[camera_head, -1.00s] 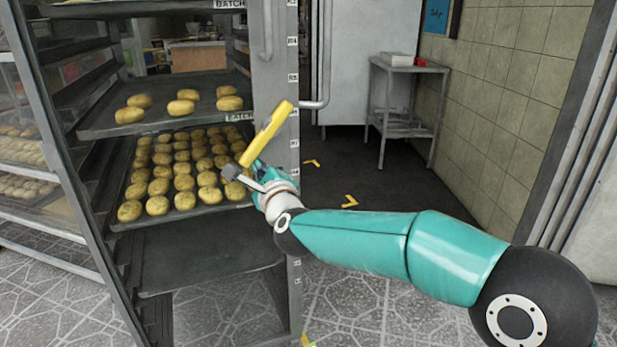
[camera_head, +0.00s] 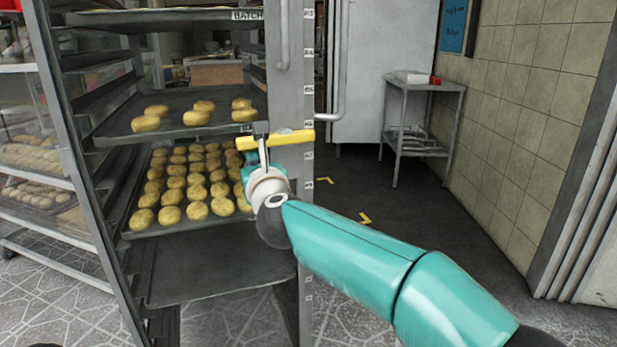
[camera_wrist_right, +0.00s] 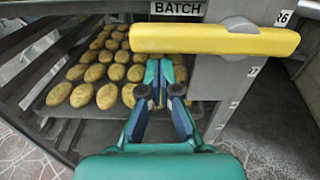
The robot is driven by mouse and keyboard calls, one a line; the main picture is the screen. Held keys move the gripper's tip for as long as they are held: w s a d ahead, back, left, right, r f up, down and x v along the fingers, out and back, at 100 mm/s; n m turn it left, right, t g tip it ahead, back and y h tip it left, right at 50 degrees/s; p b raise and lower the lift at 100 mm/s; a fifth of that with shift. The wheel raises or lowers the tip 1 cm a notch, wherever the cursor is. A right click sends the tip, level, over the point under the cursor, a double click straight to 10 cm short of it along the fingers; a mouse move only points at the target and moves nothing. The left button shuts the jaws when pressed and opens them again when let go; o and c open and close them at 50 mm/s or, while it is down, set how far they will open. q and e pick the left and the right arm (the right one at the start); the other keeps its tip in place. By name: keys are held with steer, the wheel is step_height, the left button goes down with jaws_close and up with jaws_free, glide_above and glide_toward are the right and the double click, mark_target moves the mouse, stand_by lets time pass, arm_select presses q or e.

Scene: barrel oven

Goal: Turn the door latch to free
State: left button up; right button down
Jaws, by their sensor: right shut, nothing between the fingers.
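The door latch is a yellow bar (camera_head: 290,138) on the front post of the metal rack. It lies nearly level, its right end slightly higher in the head view. My right gripper (camera_head: 262,143) is shut and empty at the latch's left part. In the wrist view its closed fingertips (camera_wrist_right: 161,72) are just under the bar, left of the pivot; I cannot tell whether they touch it. My left gripper is out of view.
A small metal table (camera_head: 425,88) stands at the back right by the tiled wall. The floor right of the rack is clear.

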steer(key=shift+a+r+m, duration=0.15)
steer(key=shift+r+m, duration=0.2)
steer(key=shift+m, duration=0.25)
